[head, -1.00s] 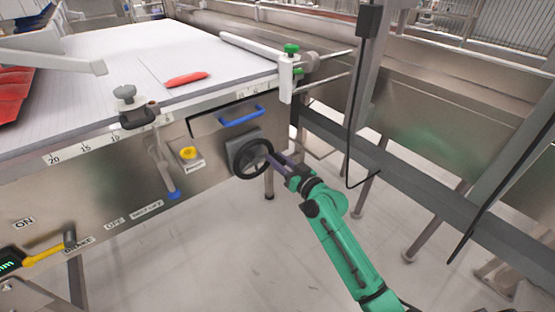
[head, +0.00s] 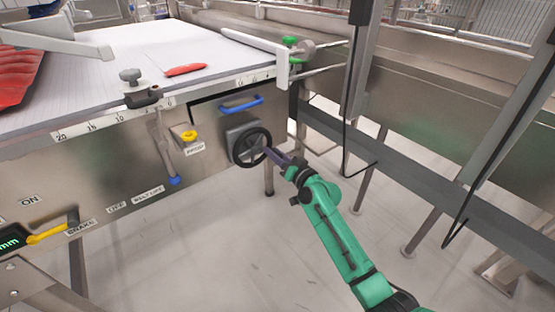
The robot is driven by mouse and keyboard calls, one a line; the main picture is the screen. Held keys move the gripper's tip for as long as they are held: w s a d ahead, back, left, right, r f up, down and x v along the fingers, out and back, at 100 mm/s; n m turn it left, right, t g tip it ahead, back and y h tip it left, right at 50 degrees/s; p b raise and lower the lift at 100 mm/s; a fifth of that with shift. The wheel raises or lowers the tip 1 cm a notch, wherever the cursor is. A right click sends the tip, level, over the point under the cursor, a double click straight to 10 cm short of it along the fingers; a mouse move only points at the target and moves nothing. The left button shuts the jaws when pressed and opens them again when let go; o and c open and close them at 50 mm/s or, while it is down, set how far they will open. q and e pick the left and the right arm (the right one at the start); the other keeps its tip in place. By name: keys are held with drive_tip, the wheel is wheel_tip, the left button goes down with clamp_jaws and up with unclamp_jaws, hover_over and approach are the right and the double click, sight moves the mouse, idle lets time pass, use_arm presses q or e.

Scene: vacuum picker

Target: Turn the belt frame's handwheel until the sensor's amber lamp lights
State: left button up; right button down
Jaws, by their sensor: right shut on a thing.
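The black handwheel (head: 250,147) sits on a grey housing on the steel side of the belt frame (head: 110,170), below a blue handle. My right gripper (head: 270,153) is shut on the handwheel's rim at its right side, with the green arm reaching up from the lower right. A white bracket (head: 283,70) with a green knob (head: 290,42) stands at the belt's near right corner; I cannot tell if it is the sensor. I see no clearly lit amber lamp. My left gripper is not in view.
The blue handle (head: 241,103), a yellow knob (head: 189,136), a blue-tipped lever (head: 174,180) and a yellow brake lever (head: 48,233) are on the same panel. A red piece (head: 186,70) lies on the white belt (head: 135,50). A steel conveyor (head: 450,110) stands at the right.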

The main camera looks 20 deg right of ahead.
sight(258, 164)
drive_tip(key=shift+a+f+m, duration=0.1)
drive_tip(key=shift+f+m, duration=0.2)
drive_tip(key=shift+m, duration=0.2)
drive_tip(key=shift+s+a+f+m, duration=0.15)
drive_tip(key=shift+a+f+m, duration=0.2)
drive_tip(key=shift+m, duration=0.55)
drive_tip(key=a+m, duration=0.1)
drive_tip(key=m, duration=0.2)
drive_tip(key=s+a+f+m+p, duration=0.1)
drive_tip(key=m, duration=0.2)
drive_tip(key=a+f+m+p, duration=0.1)
drive_tip(key=m, duration=0.2)
drive_tip(key=shift+s+a, duration=0.25)
drive_tip(key=shift+a, duration=0.05)
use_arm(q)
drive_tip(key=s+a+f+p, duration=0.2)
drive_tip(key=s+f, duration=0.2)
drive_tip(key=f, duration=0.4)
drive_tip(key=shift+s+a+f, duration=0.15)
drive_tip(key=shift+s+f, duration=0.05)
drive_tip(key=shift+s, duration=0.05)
use_arm(e)
drive_tip(key=shift+s+a+m, duration=0.25)
drive_tip(key=shift+a+m, duration=0.35)
drive_tip(key=shift+m, duration=0.65)
drive_tip(key=shift+s+a+m, duration=0.25)
drive_tip(key=shift+a+m, duration=0.3)
drive_tip(key=shift+m, duration=0.7)
